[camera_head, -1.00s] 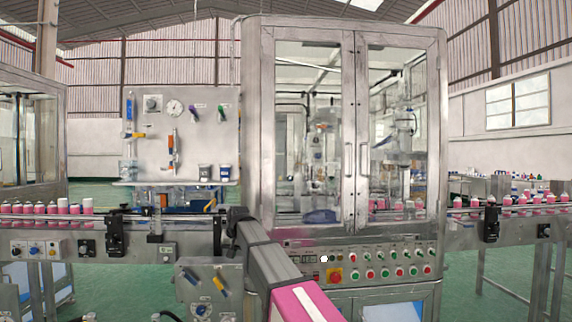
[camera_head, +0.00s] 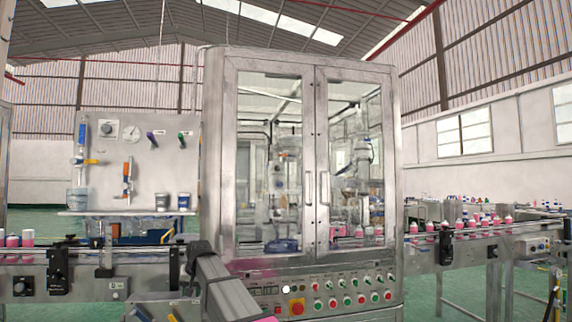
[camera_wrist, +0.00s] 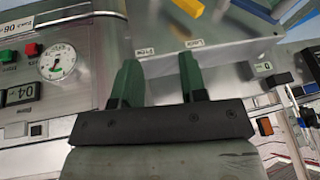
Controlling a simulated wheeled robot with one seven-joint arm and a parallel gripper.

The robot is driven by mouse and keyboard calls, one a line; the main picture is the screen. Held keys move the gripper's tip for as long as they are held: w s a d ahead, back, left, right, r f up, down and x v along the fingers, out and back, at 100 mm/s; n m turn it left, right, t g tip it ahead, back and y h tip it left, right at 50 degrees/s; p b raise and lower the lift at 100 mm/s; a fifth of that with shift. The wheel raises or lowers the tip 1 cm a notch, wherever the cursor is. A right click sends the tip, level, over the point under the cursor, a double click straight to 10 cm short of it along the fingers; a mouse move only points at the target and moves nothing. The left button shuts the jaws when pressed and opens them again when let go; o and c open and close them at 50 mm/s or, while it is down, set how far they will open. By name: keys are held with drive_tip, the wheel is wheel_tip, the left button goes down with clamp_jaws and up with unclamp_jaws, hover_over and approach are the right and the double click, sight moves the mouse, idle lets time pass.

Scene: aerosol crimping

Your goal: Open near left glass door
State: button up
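The machine cabinet stands ahead with two framed glass doors, both closed. The left glass door (camera_head: 268,165) has a vertical metal handle (camera_head: 309,188) near its right edge, beside the right glass door's handle (camera_head: 325,188). The right glass door (camera_head: 356,160) meets the left one at the centre. My arm reaches up from the bottom of the head view, its dark end at the cabinet's lower left; the fingers cannot be made out there. In the wrist view my gripper (camera_wrist: 160,72) has two green fingers apart with nothing between them. No door handle shows in the wrist view.
A button panel (camera_head: 335,294) sits below the doors. A gauge board (camera_head: 145,165) with valves and cups stands left of the cabinet. Conveyors with pink cans (camera_head: 457,226) run on both sides. The wrist view shows a dial gauge (camera_wrist: 58,62) and labelled controls close to the gripper.

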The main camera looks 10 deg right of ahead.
drive_tip(key=s+d+f+g, duration=0.1)
drive_tip(key=s+d+f, duration=0.5)
drive_tip(key=d+f, duration=0.4)
drive_tip(key=s+d+f+m+g+h, duration=0.1)
drive_tip(key=s+d+f, duration=0.6)
drive_tip(key=d+f, duration=0.25)
drive_tip(key=s+d+f+g, duration=0.1)
drive_tip(key=s+d+f, duration=0.5)
drive_tip(key=d+f, duration=0.4)
drive_tip(key=w+d+r+n+t+y, duration=0.1)
drive_tip(key=w+d+r+t+y, duration=0.2)
drive_tip(key=w+r, duration=0.5)
drive_tip(key=w+d+r+t+y, duration=0.1)
drive_tip(key=w+d+r+t, duration=0.3)
drive_tip(key=r, duration=0.9)
drive_tip(key=w+d+r+n+t+y, duration=0.1)
drive_tip(key=w+d+r, duration=0.45)
drive_tip(key=r, duration=0.45)
drive_tip(key=w+d+r+n+t+y, duration=0.1)
drive_tip(key=d+r+t, duration=0.15)
drive_tip(key=r, duration=0.65)
drive_tip(key=d+r+n+t+y, duration=0.1)
drive_tip(key=d+r, duration=0.3)
drive_tip(key=r, duration=0.6)
wheel_tip(320, 180, up, 16)
drive_tip(key=n+t+y, duration=0.2)
hover_over(311, 204)
drive_tip(key=shift+w, duration=0.35)
